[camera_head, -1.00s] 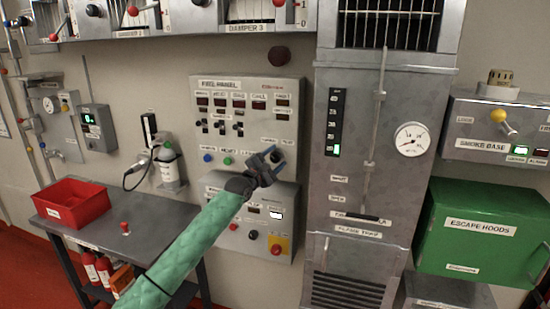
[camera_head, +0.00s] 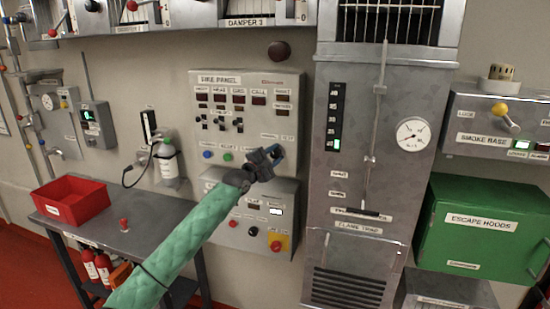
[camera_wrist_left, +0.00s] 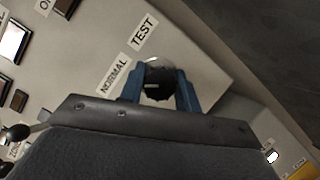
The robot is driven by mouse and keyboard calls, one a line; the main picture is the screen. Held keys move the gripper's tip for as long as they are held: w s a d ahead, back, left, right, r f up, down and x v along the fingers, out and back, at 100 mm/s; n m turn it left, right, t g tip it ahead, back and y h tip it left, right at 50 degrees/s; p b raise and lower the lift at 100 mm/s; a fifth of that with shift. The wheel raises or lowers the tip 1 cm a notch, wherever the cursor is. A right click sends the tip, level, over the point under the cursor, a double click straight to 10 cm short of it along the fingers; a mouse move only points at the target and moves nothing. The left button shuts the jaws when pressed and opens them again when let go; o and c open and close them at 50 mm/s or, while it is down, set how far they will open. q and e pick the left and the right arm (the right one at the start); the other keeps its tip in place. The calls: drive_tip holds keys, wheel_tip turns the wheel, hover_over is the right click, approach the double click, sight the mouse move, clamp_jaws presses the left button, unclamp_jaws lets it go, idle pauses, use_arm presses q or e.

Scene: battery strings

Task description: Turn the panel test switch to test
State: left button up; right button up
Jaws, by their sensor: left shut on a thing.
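The fire panel (camera_head: 247,90) is a grey wall box with small displays, toggle switches and coloured buttons. Its test switch, a round dark knob (camera_wrist_left: 158,80) with a light mark, shows in the left wrist view between labels NORMAL (camera_wrist_left: 114,76) and TEST (camera_wrist_left: 144,32). My left gripper (camera_wrist_left: 160,92) has its blue fingers on either side of the knob, shut on it. In the head view my left gripper (camera_head: 274,158) is at the panel's lower right corner and hides the knob. My right gripper is not in view.
A second grey box (camera_head: 250,238) with a red button on yellow sits below the panel. A tall metal cabinet (camera_head: 345,100) stands close to the right. A side table (camera_head: 150,240) with a red bin (camera_head: 72,201) is at left.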

use_arm(q)
drive_tip(key=shift+f+m+g+b, duration=0.15)
drive_tip(key=shift+m+g+b, duration=0.2)
drive_tip(key=shift+m, duration=0.55)
drive_tip(key=shift+m+g, duration=0.25)
drive_tip(key=shift+m, duration=0.75)
drive_tip(key=shift+m+g+y, duration=0.4)
drive_tip(key=shift+m+y, duration=0.2)
drive_tip(key=shift+m, duration=0.6)
drive_tip(key=shift+m+g+y, duration=0.3)
drive_tip(key=shift+m+y, duration=0.1)
drive_tip(key=shift+m, duration=0.8)
drive_tip(key=shift+m+y+p, duration=0.4)
drive_tip(key=shift+m+y, duration=0.1)
drive_tip(key=shift+m, duration=0.5)
drive_tip(key=shift+m+g, duration=0.3)
drive_tip(key=shift+m+y, duration=0.6)
drive_tip(key=shift+m+p, duration=0.3)
drive_tip(key=shift+m, duration=0.1)
drive_tip(key=shift+m+y, duration=0.4)
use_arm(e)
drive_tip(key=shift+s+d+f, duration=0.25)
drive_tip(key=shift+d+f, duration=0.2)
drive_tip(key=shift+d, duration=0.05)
use_arm(q)
drive_tip(key=shift+f, duration=0.1)
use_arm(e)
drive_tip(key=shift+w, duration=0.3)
